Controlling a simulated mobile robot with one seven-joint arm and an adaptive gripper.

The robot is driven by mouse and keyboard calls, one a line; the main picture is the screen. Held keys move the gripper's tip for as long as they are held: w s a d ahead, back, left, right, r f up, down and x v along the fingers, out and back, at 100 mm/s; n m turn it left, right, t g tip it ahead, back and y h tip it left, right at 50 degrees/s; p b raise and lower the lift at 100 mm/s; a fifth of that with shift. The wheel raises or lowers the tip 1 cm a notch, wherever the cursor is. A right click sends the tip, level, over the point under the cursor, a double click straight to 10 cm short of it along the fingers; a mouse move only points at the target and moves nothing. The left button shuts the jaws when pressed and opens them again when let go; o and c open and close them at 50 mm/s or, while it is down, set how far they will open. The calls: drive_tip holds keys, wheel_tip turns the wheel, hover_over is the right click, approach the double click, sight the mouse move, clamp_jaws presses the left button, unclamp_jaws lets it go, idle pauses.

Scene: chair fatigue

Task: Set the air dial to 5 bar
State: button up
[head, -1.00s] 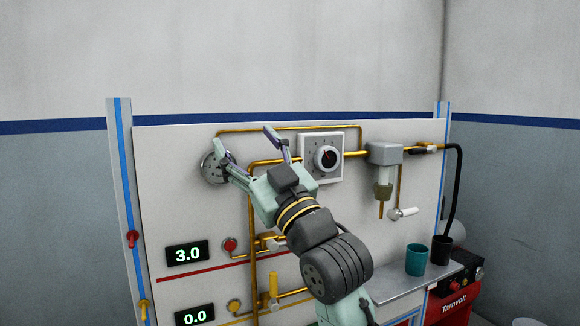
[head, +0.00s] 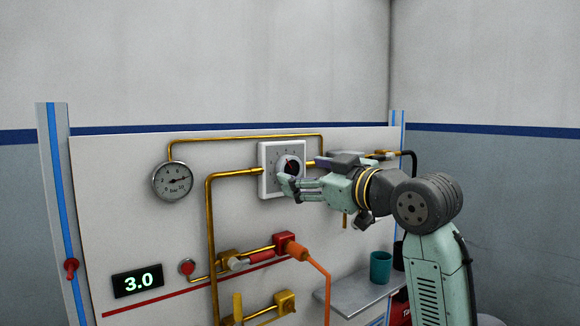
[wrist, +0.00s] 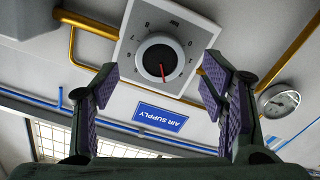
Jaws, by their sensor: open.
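The air dial is a black round knob (wrist: 160,61) with a red pointer on a white square plate (head: 267,189). The wrist view shows it upside down, above a blue AIR SUPPLY sign (wrist: 160,116). There the pointer aims down and slightly right; I cannot read its exact setting. In the head view the knob (head: 290,165) is partly hidden by my gripper (head: 290,184). My gripper is open and empty, its purple-padded fingers on either side of the knob in the wrist view, not visibly touching it. A round bar gauge (head: 173,181) hangs left of the dial.
Brass pipes (head: 210,220) run close around the dial plate. A green display (head: 138,283) reads 3.0. Below the dial is a red valve (head: 285,242) with an orange hose. A teal cup (head: 380,267) stands on a shelf at right.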

sight(292, 170)
drive_tip(key=x, duration=0.5)
drive_tip(key=shift+p, duration=0.4)
drive_tip(key=c, duration=1.2)
